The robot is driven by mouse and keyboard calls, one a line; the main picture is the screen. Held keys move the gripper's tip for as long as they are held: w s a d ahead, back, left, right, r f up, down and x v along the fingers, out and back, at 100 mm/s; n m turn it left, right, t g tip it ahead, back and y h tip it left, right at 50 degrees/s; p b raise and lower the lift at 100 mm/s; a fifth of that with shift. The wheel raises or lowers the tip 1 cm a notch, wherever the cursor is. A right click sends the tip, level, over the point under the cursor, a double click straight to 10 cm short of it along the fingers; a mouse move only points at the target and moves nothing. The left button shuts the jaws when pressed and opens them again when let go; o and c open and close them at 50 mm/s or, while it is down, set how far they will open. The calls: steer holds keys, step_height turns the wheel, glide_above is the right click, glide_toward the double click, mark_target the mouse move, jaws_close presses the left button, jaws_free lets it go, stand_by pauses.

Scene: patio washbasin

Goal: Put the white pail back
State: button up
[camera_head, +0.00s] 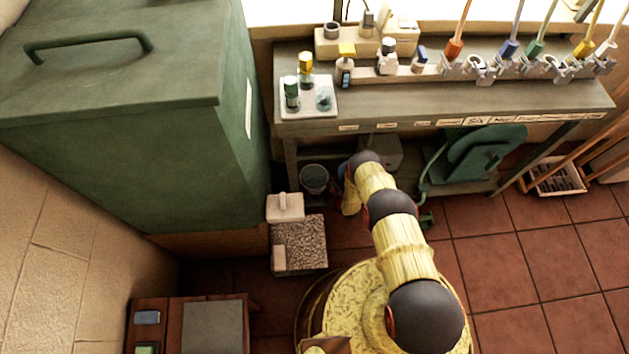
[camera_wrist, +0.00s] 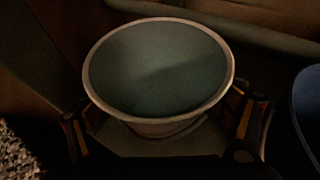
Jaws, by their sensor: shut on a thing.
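The pail, with a pale rim and a grey-green inside, fills the middle of the wrist view (camera_wrist: 158,65). It looks upright and empty. My gripper (camera_wrist: 160,130) has one finger on each side of it, shut on it. My gripper is mostly hidden there behind my own arm. I cannot tell whether the pail touches the floor.
A dark blue round-edged thing (camera_wrist: 310,105) stands close right of the pail. The green cabinet (camera_head: 180,160) is left, the bench (camera_head: 440,100) behind. Tiled floor is clear at right.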

mark_target(322, 188)
steer(key=shift+w+r, duration=0.2)
steer(key=o, duration=2)
steer(key=shift+s+f, duration=0.1)
steer(key=shift+f, duration=0.05)
steer(key=p+v, duration=0.4)
steer(key=v, duration=0.8)
steer(key=shift+p, duration=0.35)
steer(key=shift+s, duration=0.1)
